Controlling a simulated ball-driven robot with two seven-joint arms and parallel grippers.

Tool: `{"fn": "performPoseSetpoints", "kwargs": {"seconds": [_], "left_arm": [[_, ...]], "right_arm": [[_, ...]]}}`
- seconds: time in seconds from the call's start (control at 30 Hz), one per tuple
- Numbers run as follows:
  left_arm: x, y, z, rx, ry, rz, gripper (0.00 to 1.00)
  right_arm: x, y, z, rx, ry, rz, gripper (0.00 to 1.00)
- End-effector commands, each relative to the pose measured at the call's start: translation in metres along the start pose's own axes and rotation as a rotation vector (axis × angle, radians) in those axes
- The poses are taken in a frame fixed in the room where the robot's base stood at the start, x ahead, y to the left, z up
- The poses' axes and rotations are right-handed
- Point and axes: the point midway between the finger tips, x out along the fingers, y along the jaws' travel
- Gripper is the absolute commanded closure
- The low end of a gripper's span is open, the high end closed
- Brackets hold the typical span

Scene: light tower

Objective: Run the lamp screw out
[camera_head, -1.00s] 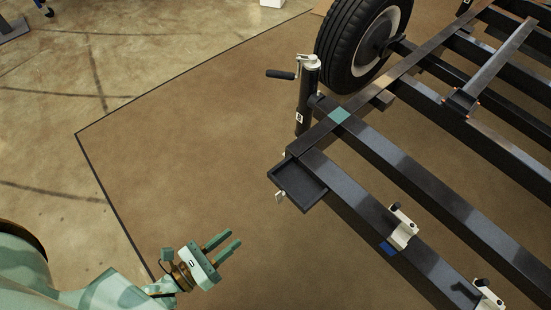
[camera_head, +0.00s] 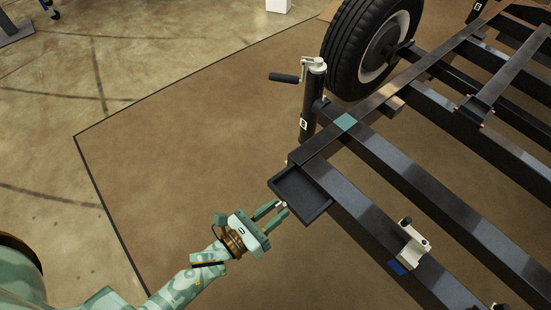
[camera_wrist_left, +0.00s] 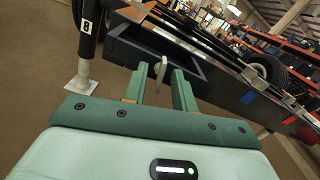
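My left gripper (camera_head: 279,210) is at the near corner of a shallow black tray (camera_head: 303,194) on the end of the trailer frame. In the left wrist view the two green fingers (camera_wrist_left: 159,76) stand apart. A small pale metal piece (camera_wrist_left: 160,68), likely the lamp screw, shows between the fingertips with a gap on each side. In the head view this pale piece (camera_head: 281,204) is small and partly covered by the fingers. Its thread and seating are not visible. My right gripper is not in view.
A dark jack post with a crank (camera_head: 312,95) and a wheel (camera_head: 362,45) stand behind the tray. Dark frame rails run to the right; one carries a pale clamp (camera_head: 413,245). The brown floor mat (camera_head: 190,150) left of the tray is clear.

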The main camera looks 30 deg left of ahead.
Motion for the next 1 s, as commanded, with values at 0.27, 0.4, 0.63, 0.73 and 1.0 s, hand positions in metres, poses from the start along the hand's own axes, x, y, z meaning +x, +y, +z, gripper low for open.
{"fn": "performPoseSetpoints", "kwargs": {"seconds": [0.27, 0.4, 0.63, 0.73, 1.0], "left_arm": [[0.0019, -0.0002, 0.0008, 0.0, -0.001, 0.0, 0.73], [0.0018, -0.0002, 0.0007, 0.0, -0.001, 0.0, 1.0], [0.0015, -0.0001, 0.0007, -0.007, -0.001, 0.0, 1.0], [0.0015, -0.0001, 0.0008, -0.025, -0.001, 0.0, 1.0], [0.0017, 0.0003, 0.0015, -0.166, -0.001, -0.001, 1.0]], "right_arm": [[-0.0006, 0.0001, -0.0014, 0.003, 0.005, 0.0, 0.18], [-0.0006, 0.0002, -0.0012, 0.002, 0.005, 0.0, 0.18], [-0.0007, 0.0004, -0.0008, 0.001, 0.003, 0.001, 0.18], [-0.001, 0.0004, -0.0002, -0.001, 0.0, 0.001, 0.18], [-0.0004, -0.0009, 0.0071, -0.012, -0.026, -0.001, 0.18]]}}
